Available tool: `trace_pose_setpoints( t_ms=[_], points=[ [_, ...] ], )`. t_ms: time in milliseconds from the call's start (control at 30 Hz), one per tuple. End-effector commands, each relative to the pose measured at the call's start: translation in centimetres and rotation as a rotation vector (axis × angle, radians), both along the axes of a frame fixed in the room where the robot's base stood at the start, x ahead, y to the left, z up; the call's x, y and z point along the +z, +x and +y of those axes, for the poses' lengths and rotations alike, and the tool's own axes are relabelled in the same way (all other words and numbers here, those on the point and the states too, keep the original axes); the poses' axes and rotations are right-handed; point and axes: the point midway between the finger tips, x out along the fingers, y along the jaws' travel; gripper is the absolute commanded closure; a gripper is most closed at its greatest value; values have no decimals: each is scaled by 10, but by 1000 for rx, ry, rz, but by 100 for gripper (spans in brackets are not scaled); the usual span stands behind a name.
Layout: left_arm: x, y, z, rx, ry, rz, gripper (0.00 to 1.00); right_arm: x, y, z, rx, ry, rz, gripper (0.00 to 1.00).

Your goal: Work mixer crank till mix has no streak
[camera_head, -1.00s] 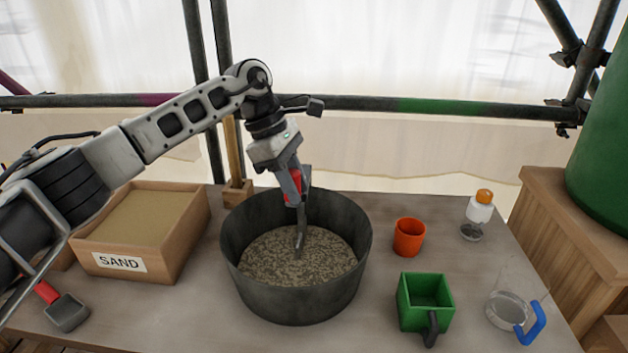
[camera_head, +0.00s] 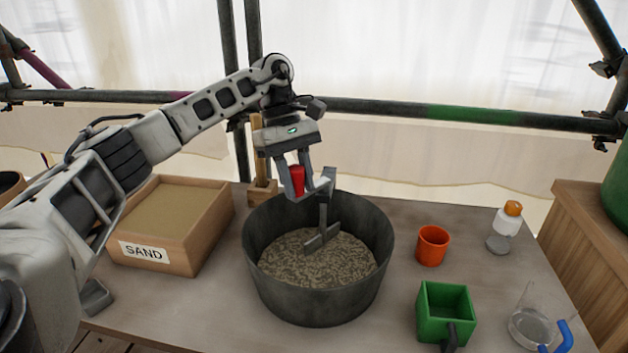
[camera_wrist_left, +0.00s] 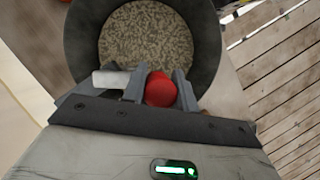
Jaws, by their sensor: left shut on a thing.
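The mixer is a dark grey round tub (camera_head: 318,302) on the table. It holds a speckled grey-brown mix (camera_head: 300,262) with light and dark patches. A grey crank with a paddle (camera_head: 323,240) stands in the mix. My left gripper (camera_head: 299,190) is above the tub's far left rim, shut on the red crank handle (camera_head: 297,179). In the left wrist view the red handle (camera_wrist_left: 160,90) sits between the two fingers, with the mix (camera_wrist_left: 147,42) beyond. My right gripper is not in view.
A wooden sand box (camera_head: 187,258) stands left of the tub. An orange cup (camera_head: 432,246), a green square container (camera_head: 444,313), a capped bottle (camera_head: 504,230) and a clear jug (camera_head: 531,327) stand to the right. Scaffold bars (camera_head: 420,112) cross behind the table.

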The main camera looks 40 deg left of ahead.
Motion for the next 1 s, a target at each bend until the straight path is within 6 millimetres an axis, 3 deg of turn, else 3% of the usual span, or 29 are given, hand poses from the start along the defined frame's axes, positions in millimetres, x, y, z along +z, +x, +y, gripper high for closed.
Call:
trace_pose_setpoints(
  t_ms=[367,400,467,767,867,1000],
  points=[
    [2,1,1,1,-2,-5,100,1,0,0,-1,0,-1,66],
    [2,1,1,1,-2,-5,60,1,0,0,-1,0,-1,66],
    [2,1,1,1,0,-4,50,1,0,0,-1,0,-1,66],
    [2,1,1,0,0,-2,50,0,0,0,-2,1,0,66],
    [9,2,4,0,0,-3,50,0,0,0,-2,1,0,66],
    [33,6,12,1,-2,-6,50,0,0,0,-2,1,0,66]
  ],
)
